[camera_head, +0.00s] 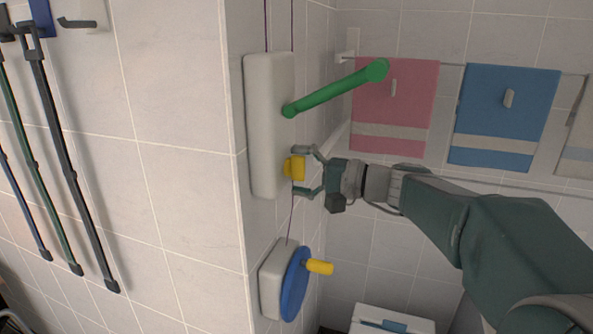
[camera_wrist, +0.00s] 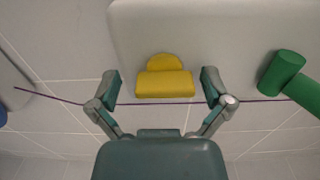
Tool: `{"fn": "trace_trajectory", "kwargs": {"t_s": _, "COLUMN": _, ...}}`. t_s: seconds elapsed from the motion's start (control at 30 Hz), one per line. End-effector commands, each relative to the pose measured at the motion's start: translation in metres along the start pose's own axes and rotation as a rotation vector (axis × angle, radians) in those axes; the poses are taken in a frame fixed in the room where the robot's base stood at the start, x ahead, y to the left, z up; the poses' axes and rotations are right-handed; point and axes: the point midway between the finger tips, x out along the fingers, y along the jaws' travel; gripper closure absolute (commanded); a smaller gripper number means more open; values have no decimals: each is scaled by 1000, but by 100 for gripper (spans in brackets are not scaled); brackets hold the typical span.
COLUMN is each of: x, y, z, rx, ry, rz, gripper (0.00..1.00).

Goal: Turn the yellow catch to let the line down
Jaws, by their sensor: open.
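The yellow catch (camera_head: 294,168) sticks out of the lower part of a white wall box (camera_head: 268,120). In the wrist view the catch (camera_wrist: 164,80) is a yellow bar with a rounded top, set on the white housing (camera_wrist: 210,30). My gripper (camera_head: 306,171) is open in front of the catch, one finger above and one below it. In the wrist view my gripper (camera_wrist: 160,88) has its fingers on either side of the catch, with gaps showing. The purple line (camera_wrist: 60,97) runs behind my fingers in the wrist view. It also hangs below the box (camera_head: 291,225).
A green lever (camera_head: 335,88) juts from the same box, above my gripper. A blue wheel with a yellow knob (camera_head: 295,284) is below. Pink (camera_head: 395,105) and blue (camera_head: 504,117) towels hang behind my arm. Poles (camera_head: 70,160) hang at the left.

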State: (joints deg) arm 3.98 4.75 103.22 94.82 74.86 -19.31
Motion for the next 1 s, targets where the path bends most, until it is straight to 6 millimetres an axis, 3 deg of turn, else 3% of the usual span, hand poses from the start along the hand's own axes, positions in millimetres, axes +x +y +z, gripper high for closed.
{"fn": "trace_trajectory", "kwargs": {"t_s": 0.27, "x": -7, "y": -1, "z": -1, "rx": -2, "ry": 3, "rz": -2, "gripper": 0}}
{"fn": "trace_trajectory", "kwargs": {"t_s": 0.7, "x": -92, "y": 0, "z": -1, "rx": 0, "ry": 6, "rz": 0, "gripper": 0}}
{"fn": "trace_trajectory", "kwargs": {"t_s": 1.0, "x": -119, "y": 1, "z": 0, "rx": 0, "ry": 1, "rz": 0, "gripper": 0}}
